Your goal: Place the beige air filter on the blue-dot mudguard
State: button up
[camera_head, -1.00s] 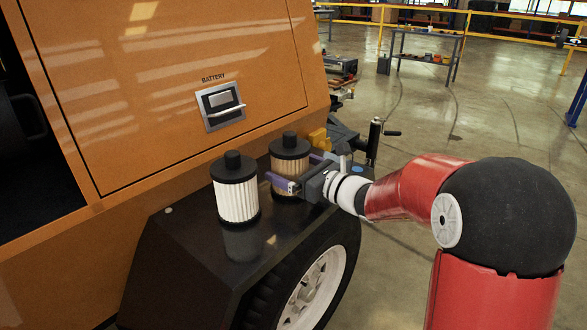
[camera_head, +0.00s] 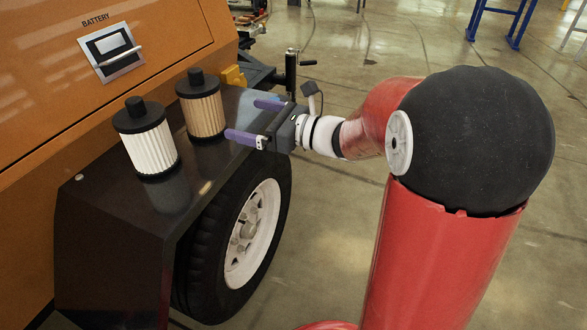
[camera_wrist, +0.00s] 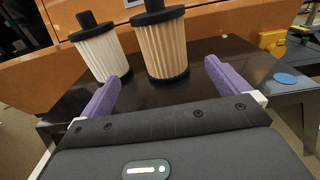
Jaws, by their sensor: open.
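The beige air filter (camera_head: 206,115), a pleated cylinder with black caps, stands upright on the black mudguard (camera_head: 190,180) above the wheel. In the wrist view the beige filter (camera_wrist: 162,50) is ahead, between the lines of my fingers. My gripper (camera_head: 247,120) is open and empty, to the right of the filter and apart from it. Its purple fingers (camera_wrist: 162,84) also show in the wrist view. A blue dot (camera_wrist: 286,79) lies on a dark surface at the right of the wrist view.
A white air filter (camera_head: 150,150) stands left of the beige one on the mudguard. The orange machine body (camera_head: 50,100) rises behind both. A yellow block (camera_head: 232,76) and a crank handle (camera_head: 292,70) are beyond the mudguard. Open floor lies to the right.

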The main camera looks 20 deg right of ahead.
jog(key=s+a+f+n+g+h, duration=0.2)
jog(key=s+n+g+h, duration=0.15)
jog(key=s+n, duration=0.45)
jog(key=s+a+f+n+g+h, duration=0.1)
jog(key=s+f+n+g+h, duration=0.2)
jog(key=s+n, duration=0.55)
jog(key=s+d+f+n+t+h, duration=0.1)
jog(key=s+d+n+h, duration=0.6)
jog(key=d, duration=0.4)
jog(key=shift+s+n+h, duration=0.35)
jog(key=shift+s+n, duration=0.45)
jog(key=shift+n, duration=0.05)
